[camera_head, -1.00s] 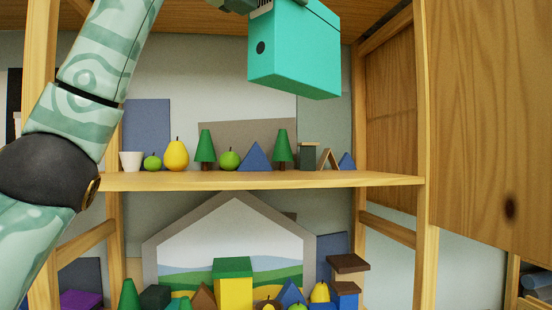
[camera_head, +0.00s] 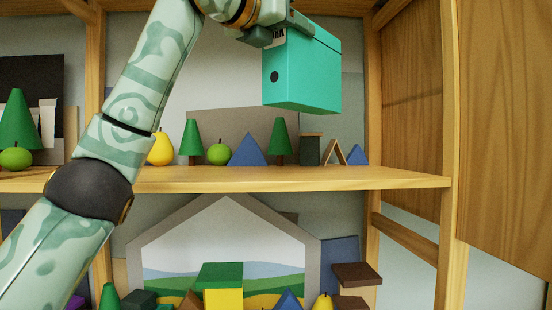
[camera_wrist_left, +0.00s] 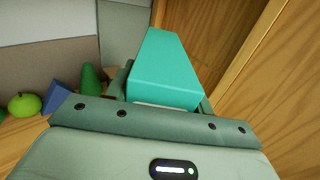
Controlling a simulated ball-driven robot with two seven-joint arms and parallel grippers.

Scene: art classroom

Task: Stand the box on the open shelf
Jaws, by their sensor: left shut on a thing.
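The teal box (camera_head: 305,78) hangs in the upper middle of the head view, above the open shelf (camera_head: 330,179). It has a dark round hole on its near face. My left gripper (camera_head: 285,32) is shut on its top part. The box's bottom is apart from the shelf board, higher than most of the shapes there. In the left wrist view the box (camera_wrist_left: 163,72) sticks out beyond my left gripper (camera_wrist_left: 163,100), whose fingers are mostly hidden. My right gripper is not in view.
The shelf holds a yellow pear (camera_head: 160,147), green trees (camera_head: 280,140), a green apple (camera_head: 219,152), a blue triangle (camera_head: 248,150), a dark green block (camera_head: 310,149) and a small wooden triangle (camera_head: 334,153). A wooden post (camera_head: 446,150) and door panel (camera_head: 505,120) stand at right.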

